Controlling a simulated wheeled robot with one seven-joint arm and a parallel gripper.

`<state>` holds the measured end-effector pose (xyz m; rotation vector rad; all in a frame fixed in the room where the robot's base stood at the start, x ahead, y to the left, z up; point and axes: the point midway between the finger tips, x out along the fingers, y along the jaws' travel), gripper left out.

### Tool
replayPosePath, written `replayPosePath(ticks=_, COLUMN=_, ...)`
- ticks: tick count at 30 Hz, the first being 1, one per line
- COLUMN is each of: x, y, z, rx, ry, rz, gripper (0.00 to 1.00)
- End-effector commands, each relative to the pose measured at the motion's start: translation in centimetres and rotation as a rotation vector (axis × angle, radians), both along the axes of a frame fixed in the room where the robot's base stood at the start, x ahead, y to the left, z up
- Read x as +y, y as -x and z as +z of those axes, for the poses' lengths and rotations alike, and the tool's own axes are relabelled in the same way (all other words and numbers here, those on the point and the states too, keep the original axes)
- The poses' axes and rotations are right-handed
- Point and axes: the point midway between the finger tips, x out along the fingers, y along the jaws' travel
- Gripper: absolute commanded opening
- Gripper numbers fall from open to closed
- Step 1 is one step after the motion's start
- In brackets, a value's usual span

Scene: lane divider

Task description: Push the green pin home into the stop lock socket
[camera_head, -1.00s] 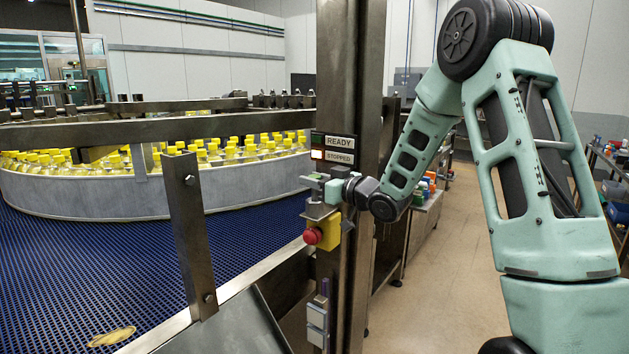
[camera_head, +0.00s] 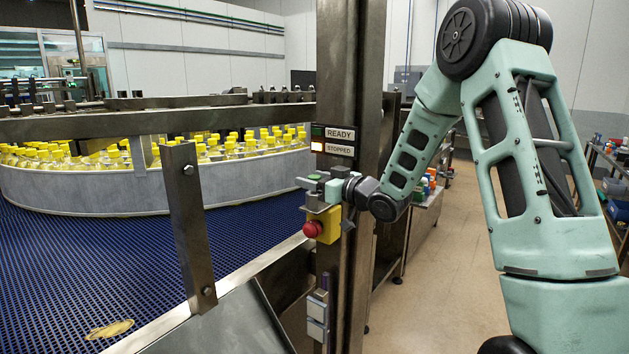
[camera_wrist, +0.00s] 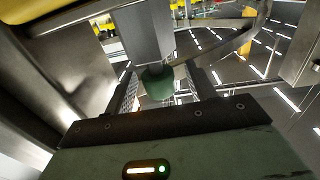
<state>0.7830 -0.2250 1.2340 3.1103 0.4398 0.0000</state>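The green pin (camera_wrist: 158,83) shows as a rounded green head in the wrist view, against the lower end of a grey metal block (camera_wrist: 143,35). Its shaft and the socket opening are hidden, so I cannot tell how deep it sits. My gripper (camera_wrist: 166,88) has one finger on each side of the head, with visible gaps, so it looks open around the pin. In the head view my gripper (camera_head: 310,184) is at the post, above the yellow stop-button box, and a small bit of green (camera_head: 313,177) shows at its fingers.
A yellow box with a red button (camera_head: 313,229) is just below my gripper. The steel post (camera_head: 349,60) stands close by, with a READY and STOPPED sign (camera_head: 338,142); the STOPPED lamp is lit. A blue conveyor (camera_head: 90,260) and yellow-capped bottles (camera_head: 240,148) are at left.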

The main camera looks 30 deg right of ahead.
Motion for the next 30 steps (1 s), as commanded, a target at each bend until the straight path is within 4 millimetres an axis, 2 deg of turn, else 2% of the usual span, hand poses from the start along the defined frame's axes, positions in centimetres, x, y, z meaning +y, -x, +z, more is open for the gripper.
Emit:
replayPosePath(ticks=7, x=0.0, y=0.1, z=0.0, rx=0.000, ry=0.000, rz=0.000, gripper=0.55)
replayPosePath(ticks=11, x=-0.3, y=1.0, z=-0.1, rx=-0.001, ry=0.001, rz=-0.001, gripper=0.55)
replayPosePath(ticks=14, x=-0.9, y=2.5, z=-0.2, rx=-0.001, ry=0.002, rz=-0.004, gripper=0.55)
replayPosePath(ticks=24, x=-3.1, y=10.2, z=-0.2, rx=-0.001, ry=0.003, rz=-0.005, gripper=0.55)
replayPosePath(ticks=30, x=-4.1, y=14.1, z=-0.2, rx=-0.002, ry=0.002, rz=-0.005, gripper=0.55)
